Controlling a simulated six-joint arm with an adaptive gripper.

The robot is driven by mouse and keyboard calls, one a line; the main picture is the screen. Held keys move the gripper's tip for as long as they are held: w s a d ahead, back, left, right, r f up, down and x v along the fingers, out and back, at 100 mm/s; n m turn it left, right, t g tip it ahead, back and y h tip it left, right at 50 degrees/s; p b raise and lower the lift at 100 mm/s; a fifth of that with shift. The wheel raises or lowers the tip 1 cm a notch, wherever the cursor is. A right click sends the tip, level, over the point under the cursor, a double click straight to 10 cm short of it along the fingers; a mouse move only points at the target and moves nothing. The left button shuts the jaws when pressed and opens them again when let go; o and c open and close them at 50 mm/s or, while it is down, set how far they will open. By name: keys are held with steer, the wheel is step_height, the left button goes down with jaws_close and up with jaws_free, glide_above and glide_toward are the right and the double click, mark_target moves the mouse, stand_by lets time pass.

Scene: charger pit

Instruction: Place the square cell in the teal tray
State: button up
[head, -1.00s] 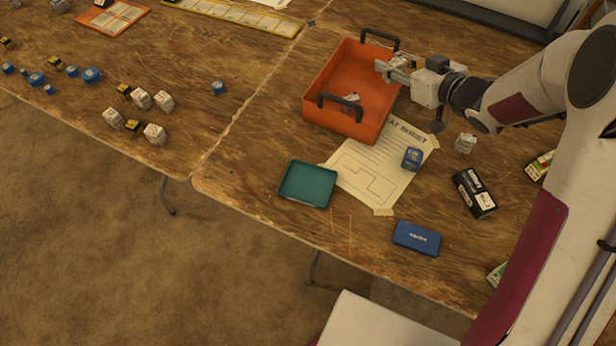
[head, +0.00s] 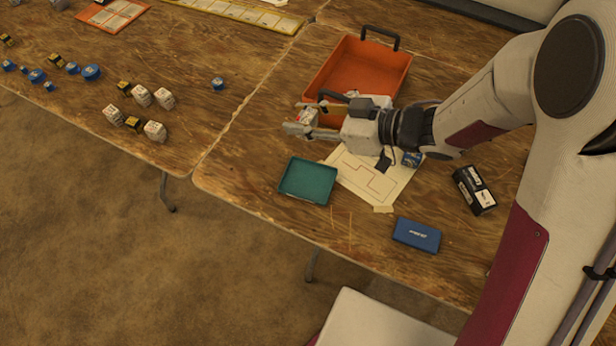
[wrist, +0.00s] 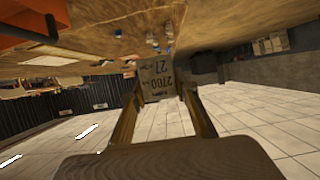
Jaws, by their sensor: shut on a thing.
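The square cell (head: 306,118) is a small pale block held between the fingertips of my gripper (head: 302,117). In the wrist view, the cell (wrist: 158,75) shows a tan face with dark printed numbers, gripped between both fingers. My gripper is shut on it, raised over the near left corner of the orange crate. The teal tray (head: 308,181) lies flat on the table, just below the gripper in the head view, and its visible inside is empty. The cell is apart from the tray.
The orange crate (head: 365,68) with dark handles stands behind my gripper, which hides its near side. A paper sheet (head: 372,180), partly under my arm, lies right of the tray. A blue case (head: 416,234) and a black box (head: 474,190) lie further right. Table left of the tray is clear.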

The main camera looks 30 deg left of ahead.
glide_above(306, 181)
step_height(306, 181, down, 11)
stand_by(0.5)
steer(key=shift+w+a, duration=0.1)
steer(key=shift+f, duration=2.8)
steer(key=shift+f, duration=2.1)
steer(key=shift+f, duration=0.15)
steer(key=o, duration=1.2)
steer(key=shift+r, duration=0.2)
steer(key=shift+v, duration=6)
